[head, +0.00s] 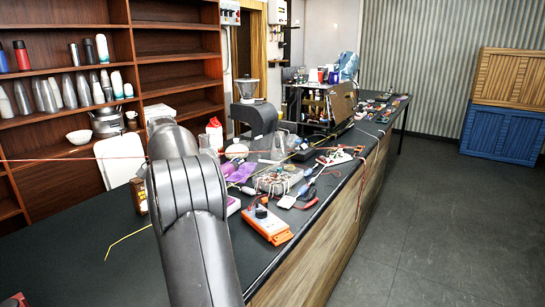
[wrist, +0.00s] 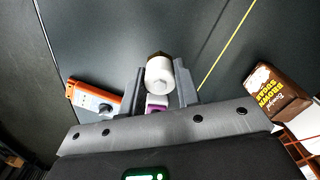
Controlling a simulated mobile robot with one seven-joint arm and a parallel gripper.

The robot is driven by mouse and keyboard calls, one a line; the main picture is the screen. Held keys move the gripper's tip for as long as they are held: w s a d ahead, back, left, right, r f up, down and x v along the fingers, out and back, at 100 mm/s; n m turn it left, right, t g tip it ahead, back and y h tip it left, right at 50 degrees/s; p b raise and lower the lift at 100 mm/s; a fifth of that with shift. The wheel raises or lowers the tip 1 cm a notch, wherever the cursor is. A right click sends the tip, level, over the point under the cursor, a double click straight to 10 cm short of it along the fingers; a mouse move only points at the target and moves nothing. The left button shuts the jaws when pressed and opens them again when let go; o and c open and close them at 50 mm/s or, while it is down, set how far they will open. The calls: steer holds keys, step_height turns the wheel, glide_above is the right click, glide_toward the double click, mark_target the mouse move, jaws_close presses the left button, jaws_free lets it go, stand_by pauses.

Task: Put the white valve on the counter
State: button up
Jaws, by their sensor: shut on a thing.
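The white valve (wrist: 160,76), a short white cylinder with a brownish far end, sits between the fingers of my gripper (wrist: 161,82) in the wrist view. The gripper is shut on it. The dark counter (wrist: 110,40) lies beyond the valve; whether the valve touches it or hangs above it, I cannot tell. In the head view my arm covers the gripper and the valve, and the counter (head: 75,245) runs under and past the arm.
An orange device with a black knob (head: 266,223) and a brown sugar bag (wrist: 274,90) flank the gripper. A thin yellow wire (wrist: 228,50) lies to its right. Tools and parts clutter the counter's right side; its near left is mostly bare.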

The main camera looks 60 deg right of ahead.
steer(key=s+d+m, duration=0.2)
steer(key=s+d, duration=0.5)
steer(key=d, duration=0.4)
steer(key=w+a+f, duration=0.1)
steer(key=w+f, duration=0.2)
steer(key=f, duration=0.1)
steer(key=w+a+f, duration=0.2)
steer(key=w+f, duration=0.2)
steer(key=w+a+f, duration=0.2)
steer(key=w+f, duration=0.2)
steer(key=shift+a+f, duration=0.15)
steer(key=shift+a, duration=0.05)
steer(key=shift+f, duration=1.95)
steer(key=shift+f, duration=0.1)
steer(key=o, duration=1.1)
steer(key=shift+c, duration=0.2)
